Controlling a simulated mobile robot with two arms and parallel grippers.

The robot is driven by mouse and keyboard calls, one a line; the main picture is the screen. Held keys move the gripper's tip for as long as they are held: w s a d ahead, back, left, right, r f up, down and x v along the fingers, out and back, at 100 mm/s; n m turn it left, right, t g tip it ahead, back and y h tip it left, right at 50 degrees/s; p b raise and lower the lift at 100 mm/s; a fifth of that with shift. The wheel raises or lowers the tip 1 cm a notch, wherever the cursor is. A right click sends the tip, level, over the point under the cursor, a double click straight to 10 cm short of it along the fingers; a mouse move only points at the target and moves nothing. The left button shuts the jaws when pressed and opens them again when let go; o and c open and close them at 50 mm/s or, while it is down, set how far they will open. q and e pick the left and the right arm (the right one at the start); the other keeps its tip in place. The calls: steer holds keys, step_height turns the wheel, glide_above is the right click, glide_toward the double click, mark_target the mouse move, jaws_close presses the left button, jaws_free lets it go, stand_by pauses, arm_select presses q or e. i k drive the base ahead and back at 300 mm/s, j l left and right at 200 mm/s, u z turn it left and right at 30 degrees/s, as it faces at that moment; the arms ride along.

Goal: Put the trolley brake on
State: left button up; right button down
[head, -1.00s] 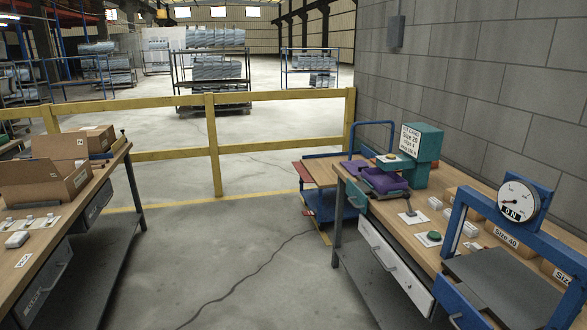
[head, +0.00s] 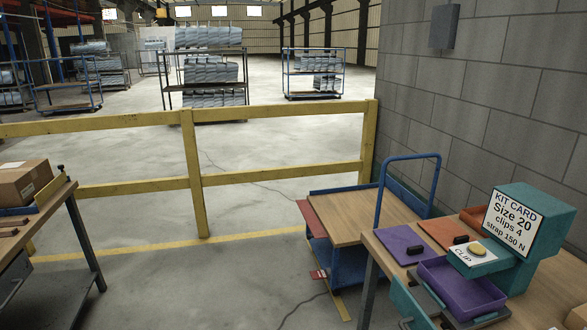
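The trolley (head: 375,209) stands near the yellow fence, behind the right workbench. It has a wooden top deck, a blue frame, a blue push handle (head: 408,160) and a blue lower body. A red flap (head: 312,219) sticks out at its left side. A small red part with a pale label (head: 319,275) shows low at its left side, near the floor; I cannot tell whether it is the brake or how it is set. The bench hides the trolley's right lower part. Neither of my grippers is in view.
The right workbench (head: 385,238) carries a purple tray (head: 462,288), a teal kit card stand (head: 535,225) and coloured lids. Another bench (head: 62,200) with a cardboard box (head: 22,183) stands at left. The yellow fence (head: 195,175) runs behind. Floor between the benches is clear.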

mark_target(317, 274)
steer(key=i+u, duration=0.15)
steer(key=i, duration=0.3)
steer(key=i+l+u, duration=0.2)
steer(key=i, duration=0.2)
steer(key=i+l+u, duration=0.15)
steer(key=i, duration=0.3)
steer(key=i+l+u, duration=0.2)
steer(key=i, duration=0.2)
